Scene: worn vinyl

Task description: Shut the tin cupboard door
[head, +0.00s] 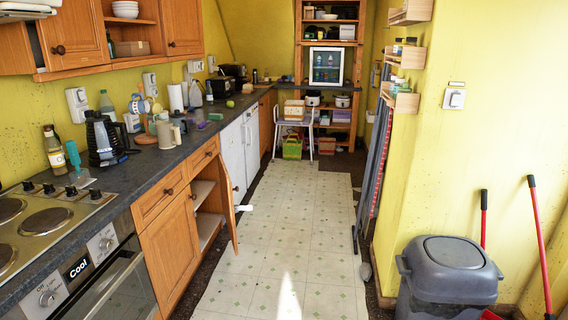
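A wooden lower cupboard under the counter stands open at the left middle of the head view. Its door (229,206) swings out over the floor, seen nearly edge-on. Pale shelves (207,226) show inside; I see no tins on them, and part of the inside is hidden. I cannot tell for certain that this is the tin cupboard. A small white thing (244,208) shows beside the door's free edge. Neither of my grippers is in view.
The tiled floor (290,240) beside the door is clear. An oven (110,285) is at the near left, and a white appliance (236,150) stands beyond the cupboard. A grey bin (446,275) and red-handled tools (538,240) stand at the right. A stool (292,122) is farther back.

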